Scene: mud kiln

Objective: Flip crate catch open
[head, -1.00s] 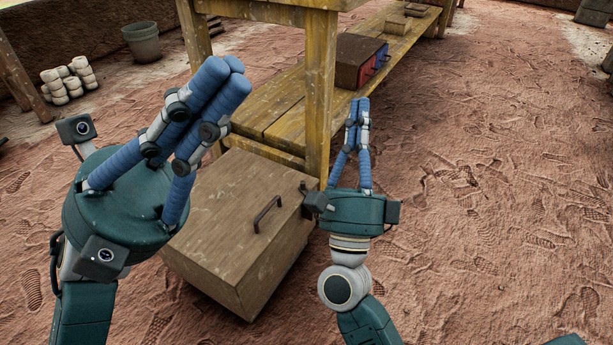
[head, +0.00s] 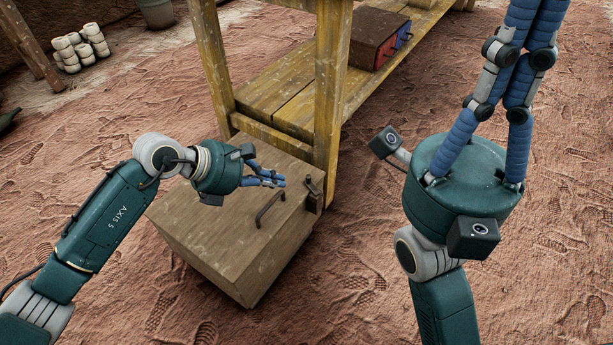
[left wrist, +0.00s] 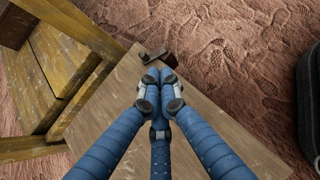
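The wooden crate (head: 220,235) stands on the ground beside the bench, with a dark bar handle (head: 270,208) on it. The small brown catch (head: 314,196) is at its edge near the bench post; it also shows in the left wrist view (left wrist: 156,54) just beyond my fingertips. I cannot tell the catch's position. My left gripper (head: 280,181) is shut and empty, its fingers over the crate, close to the handle and short of the catch. My right gripper (head: 540,8) is raised at the right, its fingers together and empty; its tips are cut off by the frame.
The yellow wooden bench (head: 275,100) stands behind the crate, its post (head: 330,110) right beside the catch. A brown box (head: 375,38) with red and blue parts sits on its plank.

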